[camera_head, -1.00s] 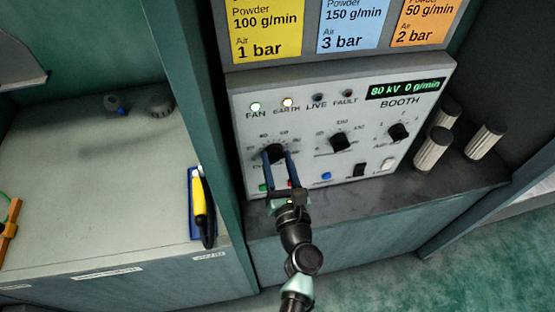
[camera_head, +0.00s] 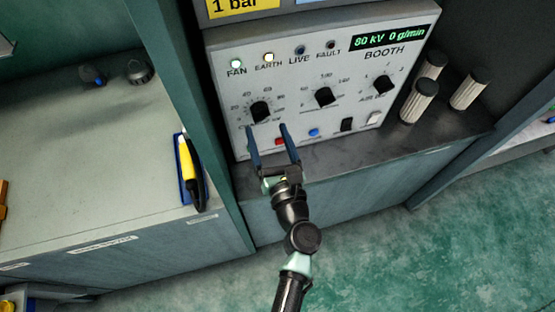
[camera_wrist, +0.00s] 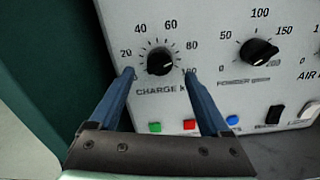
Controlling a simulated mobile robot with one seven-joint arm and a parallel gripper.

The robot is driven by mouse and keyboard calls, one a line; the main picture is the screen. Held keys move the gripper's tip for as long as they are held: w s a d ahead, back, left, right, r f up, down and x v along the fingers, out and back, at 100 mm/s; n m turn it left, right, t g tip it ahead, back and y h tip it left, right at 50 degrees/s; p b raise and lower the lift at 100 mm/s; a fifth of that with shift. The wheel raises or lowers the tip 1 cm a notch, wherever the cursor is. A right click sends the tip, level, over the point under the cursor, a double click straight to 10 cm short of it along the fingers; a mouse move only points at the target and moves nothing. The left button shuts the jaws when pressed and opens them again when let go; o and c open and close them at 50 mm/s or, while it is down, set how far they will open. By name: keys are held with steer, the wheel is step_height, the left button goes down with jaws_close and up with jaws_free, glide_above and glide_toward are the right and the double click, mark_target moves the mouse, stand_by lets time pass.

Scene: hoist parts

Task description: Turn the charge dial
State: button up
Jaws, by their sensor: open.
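The charge dial (camera_head: 260,112) is a black knob at the left of the booth panel (camera_head: 215,92), with a number scale around it. It also shows in the wrist view (camera_wrist: 159,61), fully visible, above the lettering "CHARGE". My gripper (camera_head: 267,129) is open and empty. Its two blue fingers point at the panel from just below the dial. In the wrist view the fingertips (camera_wrist: 159,74) are spread to either side beneath the dial, apart from it. The display (camera_head: 388,38) reads "80 kV 0 g/min".
The powder dial (camera_head: 325,97) and the air dial (camera_head: 384,84) are to the right. Green, red and blue buttons and two switches line the panel's lower edge. Ribbed cylinders (camera_head: 418,101) stand right of the panel. A yellow-and-black tool (camera_head: 190,165) is at the left.

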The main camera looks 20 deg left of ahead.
steer(key=b+v, duration=0.1)
steer(key=v, duration=0.7)
steer(key=shift+s+d, duration=0.2)
